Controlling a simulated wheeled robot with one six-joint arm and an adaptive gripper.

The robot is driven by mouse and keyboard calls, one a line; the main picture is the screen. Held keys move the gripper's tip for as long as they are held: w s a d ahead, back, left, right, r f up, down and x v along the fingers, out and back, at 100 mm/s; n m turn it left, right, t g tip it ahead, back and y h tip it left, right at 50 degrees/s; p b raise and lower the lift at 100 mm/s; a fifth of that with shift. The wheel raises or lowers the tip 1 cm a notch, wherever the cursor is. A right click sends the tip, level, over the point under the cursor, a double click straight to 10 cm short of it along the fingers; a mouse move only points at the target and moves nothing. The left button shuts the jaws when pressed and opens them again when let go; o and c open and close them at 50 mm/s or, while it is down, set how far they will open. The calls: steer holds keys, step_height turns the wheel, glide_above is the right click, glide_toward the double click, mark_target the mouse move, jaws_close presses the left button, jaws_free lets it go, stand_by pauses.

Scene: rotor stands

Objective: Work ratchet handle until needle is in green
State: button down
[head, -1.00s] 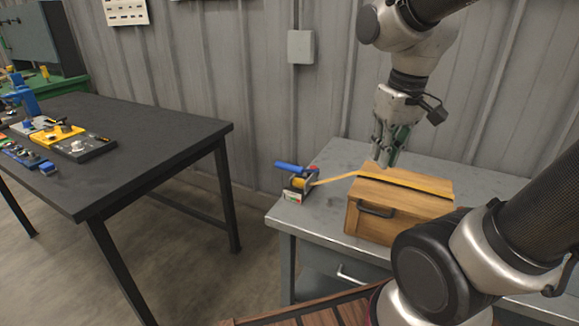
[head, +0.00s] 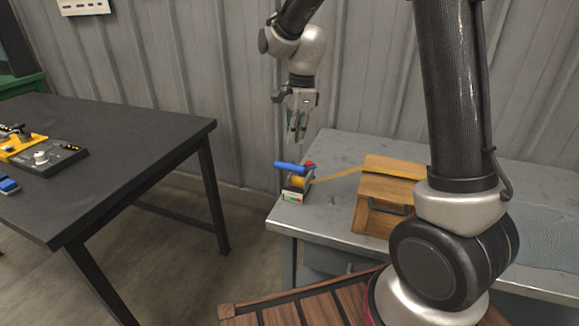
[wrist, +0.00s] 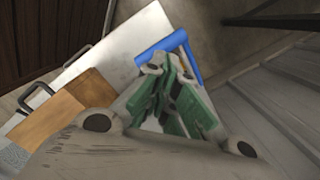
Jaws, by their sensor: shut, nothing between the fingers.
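The ratchet (head: 297,186) stands near the left end of the grey workbench. Its blue handle (head: 290,167) sticks out level to the left at the top, and in the wrist view the handle (wrist: 178,52) shows just beyond my fingertips. A small gauge (head: 293,198) with green and red is on its front; the needle is too small to read. A yellow strap (head: 340,174) runs from the ratchet to the wooden box (head: 376,213). My gripper (head: 296,138) hangs above the ratchet, pointing down, shut and empty, apart from the handle.
The grey workbench (head: 325,225) has clear top around the ratchet. A black table (head: 110,150) stands to the left with several fixtures on it, and a floor gap lies between the two. A corrugated wall (head: 215,60) is close behind.

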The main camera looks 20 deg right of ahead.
mark_target(293, 169)
stand_by(0.4)
steer(key=shift+s+a+f, duration=0.1)
steer(key=shift+a+f, duration=0.1)
steer(key=shift+f, duration=1.55)
steer(key=shift+a+f, duration=0.15)
steer(key=shift+f, duration=1.7)
steer(key=shift+f, duration=2.1)
steer(key=shift+d, duration=0.1)
steer(key=d, duration=0.1)
steer(key=d+r, duration=0.1)
steer(key=shift+d, duration=0.4)
